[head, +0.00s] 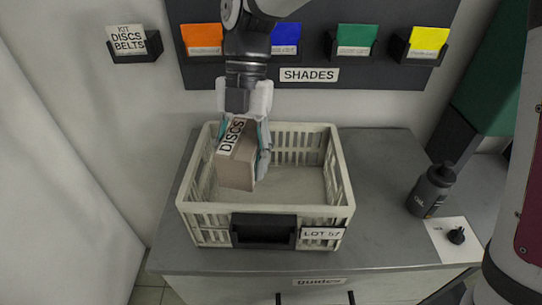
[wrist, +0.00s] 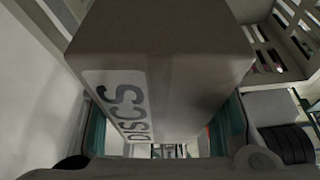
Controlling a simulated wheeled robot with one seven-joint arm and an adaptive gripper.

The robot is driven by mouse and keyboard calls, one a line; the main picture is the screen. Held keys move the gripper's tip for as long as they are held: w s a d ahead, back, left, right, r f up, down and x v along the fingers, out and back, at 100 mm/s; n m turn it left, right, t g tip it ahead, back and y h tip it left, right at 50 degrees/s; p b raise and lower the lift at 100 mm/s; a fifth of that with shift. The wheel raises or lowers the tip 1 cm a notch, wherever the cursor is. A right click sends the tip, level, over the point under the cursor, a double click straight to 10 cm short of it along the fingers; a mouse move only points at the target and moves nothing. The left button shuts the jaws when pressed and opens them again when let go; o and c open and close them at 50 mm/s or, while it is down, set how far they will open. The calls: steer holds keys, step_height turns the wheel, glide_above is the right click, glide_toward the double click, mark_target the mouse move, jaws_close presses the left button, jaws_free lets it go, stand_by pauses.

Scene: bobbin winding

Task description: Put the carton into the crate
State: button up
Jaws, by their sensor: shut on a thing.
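The carton (head: 238,172) is a brown box with a white label reading DISCS. My gripper (head: 243,140) is shut on it, with a finger on either side, and holds it tilted inside the left part of the crate (head: 342,185). The crate is a cream slatted box with a black front handle and a LOT 57 label. In the wrist view the carton (wrist: 180,50) fills the middle between the fingers. I cannot tell whether its lower end touches the crate floor.
The crate stands on a grey cabinet top (head: 385,160). A dark bottle (head: 431,190) and a black knob (head: 456,236) on a white card are to the right. A dark wall panel with coloured card holders and a SHADES label (head: 309,75) is behind. The crate's right side is empty.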

steer(key=shift+s+a+f+n+h+p, duration=0.25)
steer(key=shift+a+f+n, duration=0.25)
steer(key=shift+a, duration=0.15)
steer(key=shift+s+a+f+n+h+p, duration=0.15)
steer(key=shift+a+f+n+p, duration=0.1)
steer(key=shift+a+f+n, duration=0.3)
step_height(320, 180, down, 10)
steer(key=shift+a+r, duration=0.1)
steer(key=shift+a, duration=0.05)
steer(key=shift+f, duration=0.5)
steer(key=shift+f, duration=0.1)
steer(key=o, duration=1.2)
steer(key=shift+o, duration=0.2)
